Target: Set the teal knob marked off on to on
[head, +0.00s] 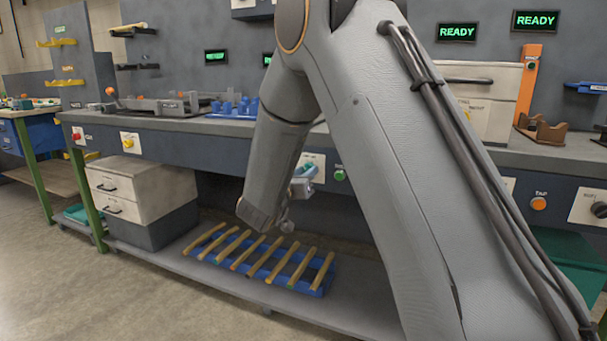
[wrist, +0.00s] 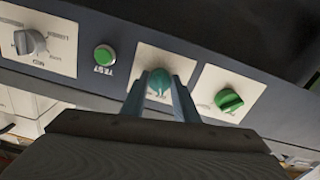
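The teal knob (wrist: 158,83) is on a pale plate on the dark panel in the wrist view. The lettering on its plate is mostly covered and too small to read. My gripper (wrist: 160,80) has one fingertip on each side of the knob. The fingers are apart and the knob nearly fills the gap; I cannot tell whether they press on it. In the head view my gripper (head: 304,181) is at the bench front by a pale plate (head: 315,162), and I cannot make out the knob there.
In the wrist view a green button (wrist: 104,55) and a grey dial (wrist: 29,42) are left of the knob, and a green knob (wrist: 228,100) is close on its right. In the head view a blue rack (head: 262,265) with wooden rods lies on the shelf below.

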